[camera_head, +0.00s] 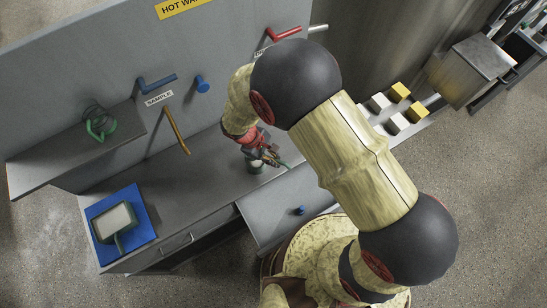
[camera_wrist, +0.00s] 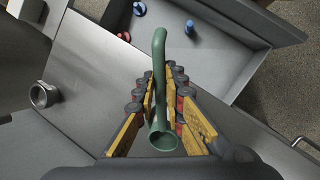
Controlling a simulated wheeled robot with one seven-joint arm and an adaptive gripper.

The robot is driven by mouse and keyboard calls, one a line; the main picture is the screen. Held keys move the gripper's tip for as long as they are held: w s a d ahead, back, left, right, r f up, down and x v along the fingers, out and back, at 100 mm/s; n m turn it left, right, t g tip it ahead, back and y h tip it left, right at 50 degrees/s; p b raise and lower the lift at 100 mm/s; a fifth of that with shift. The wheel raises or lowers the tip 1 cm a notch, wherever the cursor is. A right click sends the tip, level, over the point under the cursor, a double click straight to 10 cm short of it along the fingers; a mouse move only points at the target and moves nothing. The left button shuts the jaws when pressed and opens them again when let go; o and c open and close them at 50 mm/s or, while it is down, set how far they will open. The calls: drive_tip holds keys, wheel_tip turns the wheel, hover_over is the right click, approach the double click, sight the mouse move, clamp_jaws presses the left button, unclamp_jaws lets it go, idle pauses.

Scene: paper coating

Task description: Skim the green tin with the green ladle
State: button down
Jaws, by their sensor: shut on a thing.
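My gripper (camera_head: 262,152) is low over the grey counter, beside the open drawer. In the wrist view its yellow-padded fingers (camera_wrist: 163,105) are closed around the green ladle (camera_wrist: 158,75). The ladle's handle runs away between the fingers and bends over at its far end. Its round, hollow cup (camera_wrist: 163,140) is at the near end.
A green-rimmed tray with a handle (camera_head: 118,222) lies on a blue mat (camera_head: 138,198) at the left. The drawer (camera_head: 270,217) stands open. White and yellow blocks (camera_head: 400,92) are at the right.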

drive_tip(key=shift+f+b, duration=1.55)
drive_tip(key=shift+f, duration=0.35)
idle(3.6)
drive_tip(key=shift+r, duration=0.15)
idle(0.8)
